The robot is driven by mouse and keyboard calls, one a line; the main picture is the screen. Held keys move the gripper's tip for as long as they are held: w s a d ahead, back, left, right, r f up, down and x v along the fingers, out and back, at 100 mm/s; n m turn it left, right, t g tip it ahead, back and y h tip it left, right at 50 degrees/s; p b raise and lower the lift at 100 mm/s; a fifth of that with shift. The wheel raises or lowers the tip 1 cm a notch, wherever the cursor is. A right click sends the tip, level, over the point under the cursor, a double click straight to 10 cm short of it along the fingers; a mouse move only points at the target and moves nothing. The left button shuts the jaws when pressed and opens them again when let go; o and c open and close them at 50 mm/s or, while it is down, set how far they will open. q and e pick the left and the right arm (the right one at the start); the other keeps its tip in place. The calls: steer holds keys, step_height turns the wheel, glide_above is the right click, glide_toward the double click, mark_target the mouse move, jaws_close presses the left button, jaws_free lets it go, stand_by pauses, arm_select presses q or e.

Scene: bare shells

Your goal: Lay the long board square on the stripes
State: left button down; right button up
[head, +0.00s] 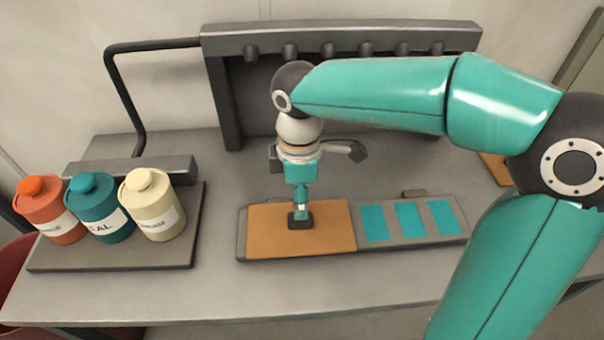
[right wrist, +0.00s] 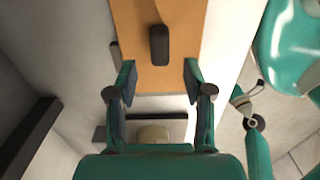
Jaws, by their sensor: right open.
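The long board (head: 270,232) is flat and orange-brown, with a black handle (head: 300,222) on top. It lies on the left part of a grey tray (head: 462,232), beside three teal stripes (head: 410,221) that show bare at its right. My right gripper (head: 301,203) is above the handle. In the right wrist view its fingers (right wrist: 159,80) are open and empty, with the handle (right wrist: 159,45) ahead between their lines, apart from them. At the right edge of that view, teal parts with dark joints look like my left arm; its jaws are unclear.
Orange, teal and cream canisters (head: 152,212) stand on a dark tray (head: 110,258) at the left. A dark rack with pegs (head: 340,40) stands at the back. A black bent pipe (head: 122,90) rises behind the canisters. The table front (head: 210,295) is clear.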

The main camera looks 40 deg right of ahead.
step_height(320, 180, up, 5)
steer(key=shift+r, duration=0.2)
stand_by(0.6)
